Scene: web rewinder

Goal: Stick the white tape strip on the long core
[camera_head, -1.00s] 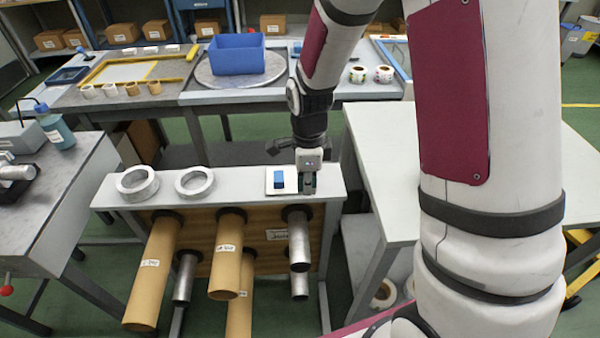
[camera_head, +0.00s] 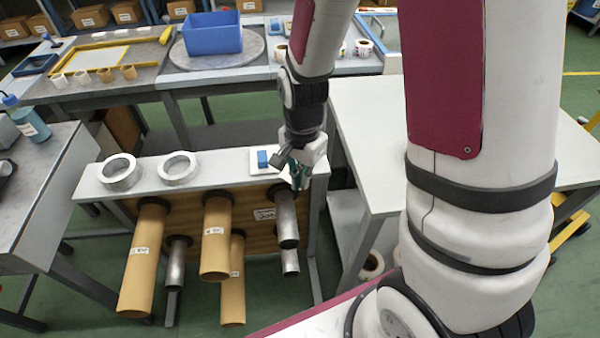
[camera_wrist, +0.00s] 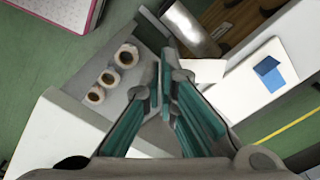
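My gripper (camera_head: 298,178) is at the right end of the rack, close above the root of the upper right metal core (camera_head: 286,222). In the wrist view its teal fingers (camera_wrist: 166,75) are nearly together. A white strip (camera_wrist: 204,70) shows at their tips and seems pinched there; its gripped end is hidden. The metal core also shows in the wrist view (camera_wrist: 192,28), just beyond the tips and apart from the strip. The leftmost brown core (camera_head: 142,262) looks longest. The other brown cores (camera_head: 216,240) and metal cores (camera_head: 178,262) also stick out from the rack's front.
A white table (camera_head: 385,140) stands close to the right. A grey bench (camera_head: 40,190) is at the left. Floor before the cores is clear.

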